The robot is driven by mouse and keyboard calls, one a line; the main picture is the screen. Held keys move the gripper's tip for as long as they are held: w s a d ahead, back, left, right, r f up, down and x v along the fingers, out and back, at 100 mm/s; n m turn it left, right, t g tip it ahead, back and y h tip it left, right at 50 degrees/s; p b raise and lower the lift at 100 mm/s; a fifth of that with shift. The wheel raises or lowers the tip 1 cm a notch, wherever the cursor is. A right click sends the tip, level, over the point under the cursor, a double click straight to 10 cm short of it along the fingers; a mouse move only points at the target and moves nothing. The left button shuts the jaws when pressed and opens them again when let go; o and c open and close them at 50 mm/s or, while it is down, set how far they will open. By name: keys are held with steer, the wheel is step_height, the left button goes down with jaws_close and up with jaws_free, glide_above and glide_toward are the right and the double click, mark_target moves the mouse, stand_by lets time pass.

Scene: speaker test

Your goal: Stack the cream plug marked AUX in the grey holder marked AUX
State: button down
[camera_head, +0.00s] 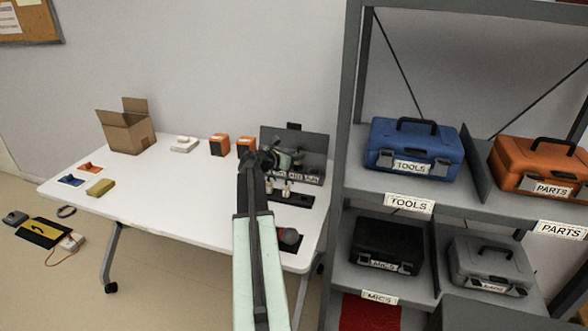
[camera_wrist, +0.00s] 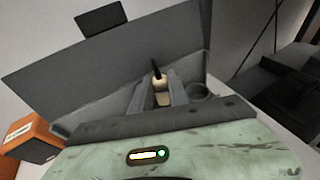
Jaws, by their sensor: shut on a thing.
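My gripper (camera_head: 272,159) is at the back right of the white table, in front of a dark grey upright panel (camera_head: 310,148). In the wrist view my gripper (camera_wrist: 158,97) is shut on a cream plug (camera_wrist: 160,83) with a dark tip or cable at its top. No AUX mark is readable on it. A round grey holder (camera_wrist: 199,92) is just right of the fingers in the wrist view. Its mark cannot be read. In the head view small cream plugs (camera_head: 287,188) stand on a dark strip below my gripper. The held plug cannot be made out there.
Two orange boxes (camera_head: 219,145) stand left of the panel. A white device (camera_head: 184,144) and an open carton (camera_head: 127,132) are farther left. A dark round object with red (camera_head: 289,236) lies near the front edge. Grey shelves (camera_head: 440,205) with cases border the right. The table's middle is clear.

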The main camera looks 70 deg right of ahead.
mark_target(296, 163)
steer(key=shift+f+b, duration=1.3)
steer(key=shift+f, duration=0.55)
steer(key=c, duration=1.5)
jaws_free()
steer(key=shift+c, duration=0.2)
steer(key=shift+r, duration=0.1)
steer(key=shift+r+p, duration=0.35)
steer(key=shift+p, duration=0.05)
steer(key=p+v, duration=0.3)
steer(key=v, duration=0.9)
steer(key=shift+f, duration=0.1)
